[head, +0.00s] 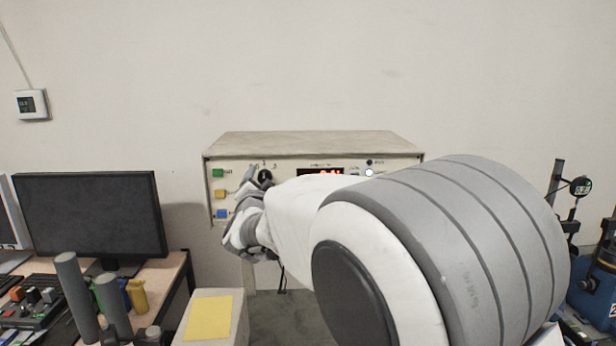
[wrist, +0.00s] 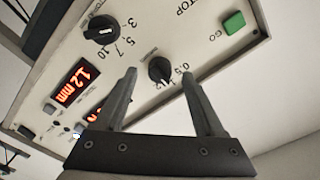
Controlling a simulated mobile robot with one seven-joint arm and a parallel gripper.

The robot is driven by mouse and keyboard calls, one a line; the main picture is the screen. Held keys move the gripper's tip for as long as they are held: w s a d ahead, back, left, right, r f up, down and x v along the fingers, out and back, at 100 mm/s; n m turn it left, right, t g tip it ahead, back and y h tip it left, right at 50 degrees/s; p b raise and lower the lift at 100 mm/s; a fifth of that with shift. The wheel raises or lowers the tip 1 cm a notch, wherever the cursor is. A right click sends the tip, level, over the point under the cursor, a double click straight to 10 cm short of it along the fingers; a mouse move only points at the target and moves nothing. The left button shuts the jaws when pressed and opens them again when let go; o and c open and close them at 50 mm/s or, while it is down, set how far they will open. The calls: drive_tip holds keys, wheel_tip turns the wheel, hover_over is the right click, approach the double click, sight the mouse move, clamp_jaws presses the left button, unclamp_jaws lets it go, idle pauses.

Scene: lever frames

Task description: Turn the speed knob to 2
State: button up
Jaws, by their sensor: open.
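The control box (head: 315,143) stands against the wall, its front panel facing me. In the wrist view a black knob (wrist: 160,70) has 0.5, 1 and 2 printed around it; its small label is too blurred to read. Its pointer is toward the lower side near the 1 and 2, but I cannot tell the exact mark. In the head view this knob (head: 265,176) is partly covered by my gripper (head: 256,178). My gripper (wrist: 158,73) is open, with its fingertips on either side of the knob in the wrist view. Contact with the knob cannot be told.
A second black knob (wrist: 101,28), marked 3, 5, 7, 10, sits on the panel. A monitor (head: 92,213) stands left; a yellow-topped block (head: 209,317) is in front.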

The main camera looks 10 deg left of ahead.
drive_tip(key=shift+w+a, duration=0.15)
drive_tip(key=shift+w, duration=0.45)
clamp_jaws()
